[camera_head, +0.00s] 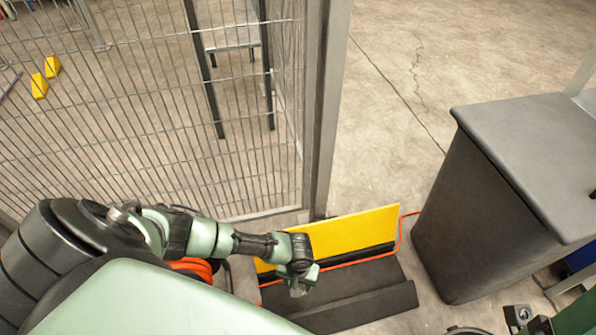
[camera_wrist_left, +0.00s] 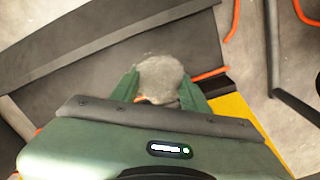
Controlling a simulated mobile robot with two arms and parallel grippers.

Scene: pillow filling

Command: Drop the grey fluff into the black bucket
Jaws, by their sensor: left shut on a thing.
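My left gripper (camera_head: 300,288) reaches in from the left, above a low dark base on the floor. In the left wrist view its two green fingers (camera_wrist_left: 160,92) are shut on the grey fluff (camera_wrist_left: 161,73), a rounded, pale grey clump. The fluff is not clearly visible in the head view. A large dark grey, bucket-like container (camera_head: 475,205) with a flat top stands at the right, apart from my left gripper. I cannot tell whether it is the black bucket, and no opening shows. My right gripper is not in view.
A yellow panel (camera_head: 350,235) stands upright on the dark base (camera_head: 350,300), with an orange cable beside it. A wire mesh fence (camera_head: 120,110) and its metal post (camera_head: 325,100) stand behind. Concrete floor (camera_head: 420,90) is clear beyond the post.

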